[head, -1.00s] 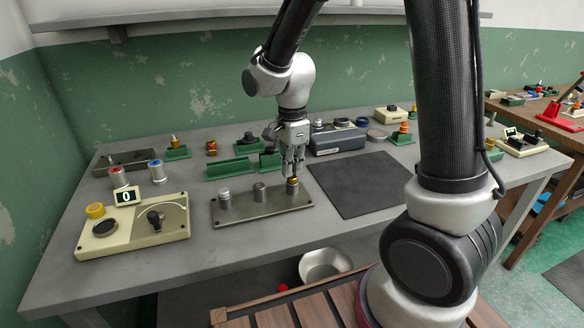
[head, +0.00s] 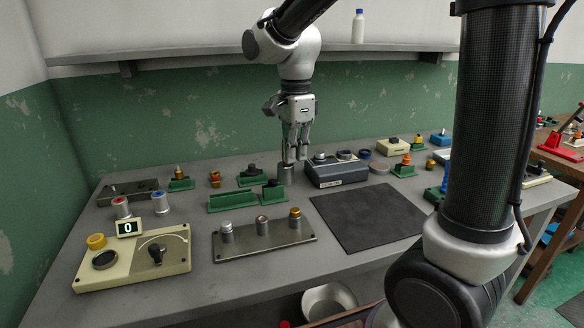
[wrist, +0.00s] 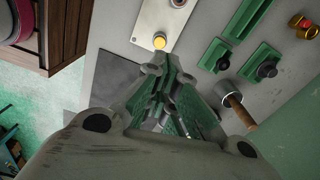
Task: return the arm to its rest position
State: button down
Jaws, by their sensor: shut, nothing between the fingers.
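My gripper (head: 292,152) hangs from my arm above the back middle of the grey table (head: 350,250), fingers pointing down. Its fingers are together with nothing between them. In the head view it appears in front of a small grey cylinder (head: 285,176); the wrist view shows a metal cylinder with a wooden handle (wrist: 233,97) beside the fingers, apart from them. The wrist view also shows the fingers (wrist: 165,98) close to the camera, over the table and the edge of a dark mat.
A metal plate (head: 262,250) bears three posts. A cream control box (head: 130,272) with a display reading 0 stands at left. Green holders (head: 233,202), a grey box (head: 336,176) and a dark mat (head: 372,218) surround the area. A shelf (head: 230,54) runs along the wall.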

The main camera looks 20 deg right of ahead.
jog(key=s+d+r+n+t, duration=0.2)
jog(key=s+d+n, duration=0.5)
jog(key=s+n, duration=0.1)
jog(key=s+d+r+n+t, duration=0.2)
jog(key=s+d+n, duration=0.6)
jog(key=s, duration=0.3)
